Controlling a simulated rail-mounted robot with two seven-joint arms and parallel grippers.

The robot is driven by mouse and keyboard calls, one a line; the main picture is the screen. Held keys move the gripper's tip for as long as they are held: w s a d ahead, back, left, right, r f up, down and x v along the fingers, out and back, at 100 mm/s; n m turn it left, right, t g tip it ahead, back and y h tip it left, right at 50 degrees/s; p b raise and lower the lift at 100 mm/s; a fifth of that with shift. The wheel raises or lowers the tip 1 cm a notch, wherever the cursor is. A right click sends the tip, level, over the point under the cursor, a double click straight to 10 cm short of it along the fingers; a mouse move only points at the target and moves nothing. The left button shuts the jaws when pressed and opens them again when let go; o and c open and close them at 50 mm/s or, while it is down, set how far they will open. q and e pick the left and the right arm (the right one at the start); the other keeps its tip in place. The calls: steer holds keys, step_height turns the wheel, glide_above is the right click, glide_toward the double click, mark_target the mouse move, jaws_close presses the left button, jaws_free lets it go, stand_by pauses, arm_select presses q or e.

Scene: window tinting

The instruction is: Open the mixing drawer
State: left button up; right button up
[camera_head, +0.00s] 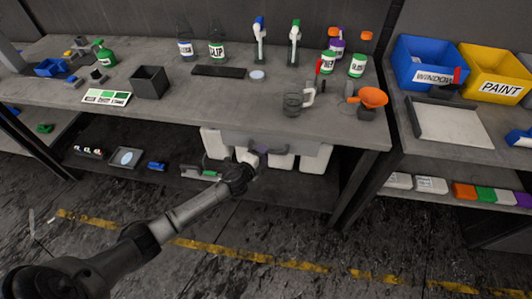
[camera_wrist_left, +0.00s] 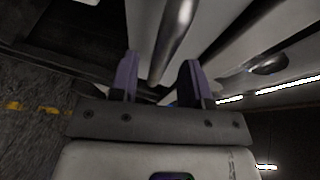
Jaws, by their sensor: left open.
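The mixing drawer (camera_head: 300,146) is a grey front under the middle of the workbench top and looks closed. My left gripper (camera_head: 262,152) is at the drawer front, its arm coming in from the lower left. In the left wrist view the purple fingers of the left gripper (camera_wrist_left: 160,80) are open and spread apart. A rounded metal bar, probably the drawer handle (camera_wrist_left: 176,35), lies ahead of and between the fingertips. I cannot tell whether they touch it. A pale panel (camera_wrist_left: 145,22) is beside the bar. My right gripper is in neither view.
A lower shelf (camera_head: 185,160) holds small items. The floor in front is clear, with a yellow line (camera_head: 230,253).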

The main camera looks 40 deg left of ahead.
arm_select(q)
steer(key=shift+w+a+f, duration=0.1)
steer(key=shift+w+f, duration=0.05)
steer(key=shift+w, duration=0.45)
steer(key=shift+w+a+f, duration=0.1)
steer(key=shift+w, duration=0.45)
jaws_close()
steer(key=shift+d, duration=0.1)
